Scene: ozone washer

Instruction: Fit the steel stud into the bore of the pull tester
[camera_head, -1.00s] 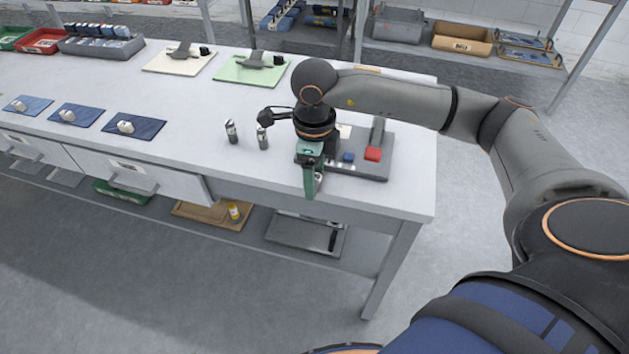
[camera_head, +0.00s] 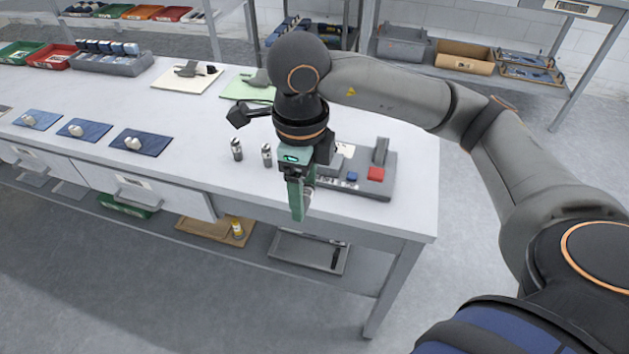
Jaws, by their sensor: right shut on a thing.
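The pull tester (camera_head: 384,159) is a grey device with a red button, a blue button and an upright lever, at the right end of the white bench. My right gripper (camera_head: 301,205), with green fingers, is at its left front side, seen from above. It is shut on a small steel piece (camera_head: 309,194), apparently the steel stud, mostly hidden by the fingers. Two similar small metal cylinders (camera_head: 237,149) (camera_head: 266,155) stand upright on the bench to the left of the gripper. The bore of the tester cannot be made out; my wrist covers the tester's left part. My left gripper is out of view.
Blue mats (camera_head: 141,142) with small pale parts lie at the left. A cream board (camera_head: 168,83) and a green board (camera_head: 232,90) lie at the back, with a grey rack (camera_head: 130,66) beyond. The bench's front edge is close below the gripper.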

